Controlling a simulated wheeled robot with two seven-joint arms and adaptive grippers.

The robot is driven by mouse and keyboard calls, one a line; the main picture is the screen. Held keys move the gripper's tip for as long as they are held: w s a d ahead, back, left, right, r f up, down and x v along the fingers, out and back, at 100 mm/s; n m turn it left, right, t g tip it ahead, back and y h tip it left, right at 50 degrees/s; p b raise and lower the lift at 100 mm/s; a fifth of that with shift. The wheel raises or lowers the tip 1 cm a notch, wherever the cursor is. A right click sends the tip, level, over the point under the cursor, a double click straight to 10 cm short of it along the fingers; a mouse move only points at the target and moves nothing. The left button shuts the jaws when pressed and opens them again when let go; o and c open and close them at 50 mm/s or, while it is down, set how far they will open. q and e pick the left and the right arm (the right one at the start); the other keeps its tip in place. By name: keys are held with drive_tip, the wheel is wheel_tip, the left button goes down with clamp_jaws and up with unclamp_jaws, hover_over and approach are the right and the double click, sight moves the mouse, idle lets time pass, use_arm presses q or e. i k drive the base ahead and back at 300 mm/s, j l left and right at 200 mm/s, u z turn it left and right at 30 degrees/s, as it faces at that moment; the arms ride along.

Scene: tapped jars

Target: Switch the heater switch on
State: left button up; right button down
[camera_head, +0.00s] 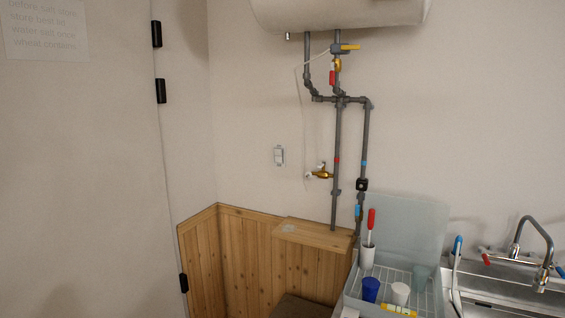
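A small pale wall switch (279,155) is on the white wall, left of the grey pipes and above the wood panelling. It is too small to tell which way it is set. The white water heater (340,12) hangs at the top, cut off by the picture's upper edge. A thin pale cable runs down the wall from near the heater's pipes. Neither of my grippers is in view.
Grey pipes (337,140) with a yellow-handled valve (346,47) and a brass tap (320,174) run down the wall. A wooden ledge (312,235) sits below the switch. A dish rack (347,298) with cups and a sink (510,297) are at right; a door is at left.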

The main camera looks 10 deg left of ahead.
sight(278, 154)
drive_tip(key=i+j, duration=0.55)
drive_tip(key=i+j+z, duration=0.15)
drive_tip(key=i+j, duration=0.95)
drive_tip(key=j, duration=0.25)
drive_tip(key=z, duration=0.05)
